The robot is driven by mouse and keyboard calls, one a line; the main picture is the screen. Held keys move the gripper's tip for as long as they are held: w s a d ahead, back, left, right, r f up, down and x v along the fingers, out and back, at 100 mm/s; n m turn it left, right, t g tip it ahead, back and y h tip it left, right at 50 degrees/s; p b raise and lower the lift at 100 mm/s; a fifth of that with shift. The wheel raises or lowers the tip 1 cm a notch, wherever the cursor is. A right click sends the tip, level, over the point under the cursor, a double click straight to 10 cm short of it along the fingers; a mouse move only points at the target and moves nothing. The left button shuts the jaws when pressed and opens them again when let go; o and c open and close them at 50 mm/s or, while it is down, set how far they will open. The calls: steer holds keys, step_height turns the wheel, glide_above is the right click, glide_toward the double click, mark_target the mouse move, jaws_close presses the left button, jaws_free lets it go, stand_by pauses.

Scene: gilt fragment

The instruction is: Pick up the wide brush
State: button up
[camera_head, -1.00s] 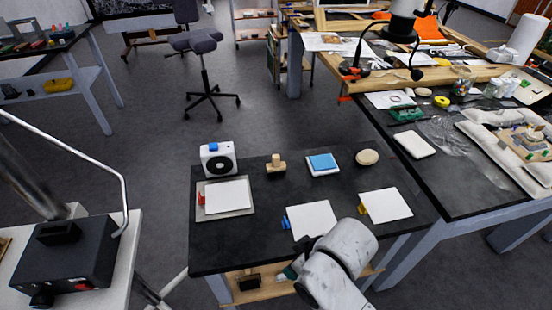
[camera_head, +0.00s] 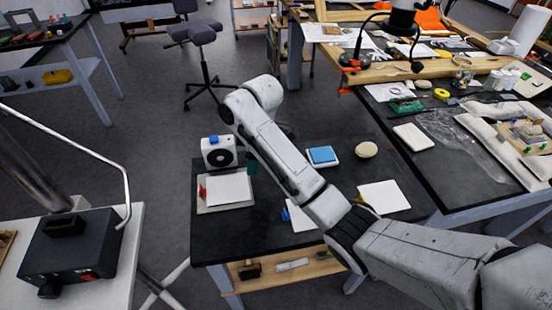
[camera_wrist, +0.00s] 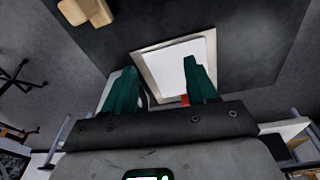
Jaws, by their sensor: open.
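My gripper (camera_wrist: 160,66) is open and empty, its two green fingers spread in the wrist view. In the head view only a bit of green finger (camera_head: 253,167) shows behind my arm. A tan wooden piece (camera_wrist: 86,10) with a narrower end lies on the dark table at the wrist view's upper left, apart from my fingers; my arm hides it in the head view. A dark-and-wood piece (camera_head: 249,270) lies on the low shelf. I cannot tell for certain which is the wide brush.
A board with a white sheet (camera_head: 228,189) lies at the table's left, near a white box with a round dark front (camera_head: 219,152). A blue pad (camera_head: 322,154), a round tan piece (camera_head: 366,149) and another sheet (camera_head: 384,197) lie to the right. A cluttered bench stands beyond.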

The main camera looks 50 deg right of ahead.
steer(key=shift+n+g+h, duration=0.5)
steer(key=shift+n+g, duration=0.3)
steer(key=d+r, duration=0.1)
steer(key=d, duration=0.2)
steer(key=d+r, duration=0.2)
steer(key=d, duration=0.1)
steer(key=d+r, duration=0.1)
steer(key=d, duration=0.2)
steer(key=shift+w+d+r, duration=0.15)
steer(key=shift+w, duration=0.15)
steer(key=shift+d+f, duration=0.1)
steer(key=shift+f, duration=0.2)
step_height(320, 180, down, 3)
steer(key=shift+r+b, duration=0.15)
steer(key=shift+b, duration=0.6)
steer(key=shift+w+d+f+p, duration=0.1)
steer(key=shift+f+p, duration=0.35)
steer(key=shift+f, duration=1.4)
steer(key=shift+w+d+f+p, duration=0.1)
steer(key=shift+f+p, duration=0.3)
steer(key=shift+f, duration=1.4)
steer(key=shift+c, duration=0.3)
jaws_close()
